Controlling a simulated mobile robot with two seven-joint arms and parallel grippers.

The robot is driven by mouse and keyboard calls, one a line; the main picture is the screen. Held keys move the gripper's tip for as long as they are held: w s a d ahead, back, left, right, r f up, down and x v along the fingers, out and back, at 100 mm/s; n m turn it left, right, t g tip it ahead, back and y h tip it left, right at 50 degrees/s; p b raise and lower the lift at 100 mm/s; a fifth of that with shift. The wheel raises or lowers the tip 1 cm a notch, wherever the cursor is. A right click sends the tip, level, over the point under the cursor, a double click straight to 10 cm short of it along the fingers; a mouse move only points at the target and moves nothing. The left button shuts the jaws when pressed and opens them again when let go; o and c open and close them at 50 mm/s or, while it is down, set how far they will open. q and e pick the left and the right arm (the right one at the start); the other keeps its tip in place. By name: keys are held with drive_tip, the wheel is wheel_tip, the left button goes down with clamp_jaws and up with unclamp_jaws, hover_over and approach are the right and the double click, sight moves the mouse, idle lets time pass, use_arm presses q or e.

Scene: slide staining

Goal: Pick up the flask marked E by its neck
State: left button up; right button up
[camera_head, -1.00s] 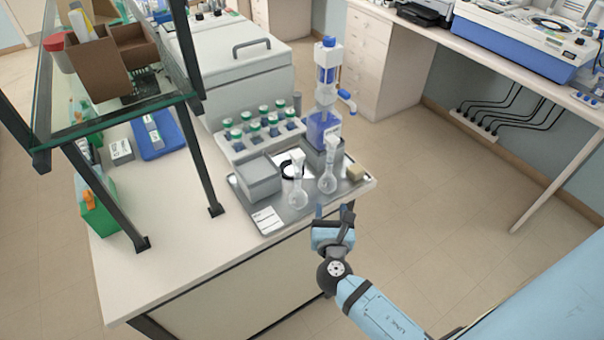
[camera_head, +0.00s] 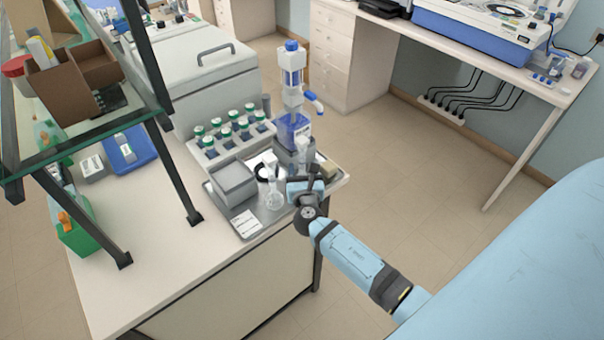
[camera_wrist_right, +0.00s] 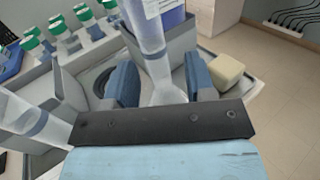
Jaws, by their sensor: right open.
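Two clear glass flasks with tall necks stand on the metal tray (camera_head: 247,232). The left flask (camera_head: 274,198) is in plain view in the head view and shows at the left edge of the right wrist view (camera_wrist_right: 26,118). The right flask (camera_wrist_right: 168,93) stands upright between the fingers of my right gripper (camera_wrist_right: 161,82); in the head view my right gripper (camera_head: 304,184) hides its lower part. The jaws are open, one finger on each side of this flask. I cannot read a letter on either flask. My left gripper is not in view.
A grey box (camera_head: 234,183) stands left of the flasks. A blue-and-clear bottle dispenser (camera_head: 292,80) stands behind them. A yellowish block (camera_wrist_right: 225,72) lies right of the gripper. A rack of green-capped bottles (camera_head: 205,151) is behind; a glass shelf (camera_head: 90,137) overhangs the left.

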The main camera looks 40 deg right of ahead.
drive_tip(key=shift+w+d, duration=0.3)
drive_tip(key=shift+w, duration=0.2)
drive_tip(key=c, duration=0.8)
drive_tip(key=shift+r, duration=0.1)
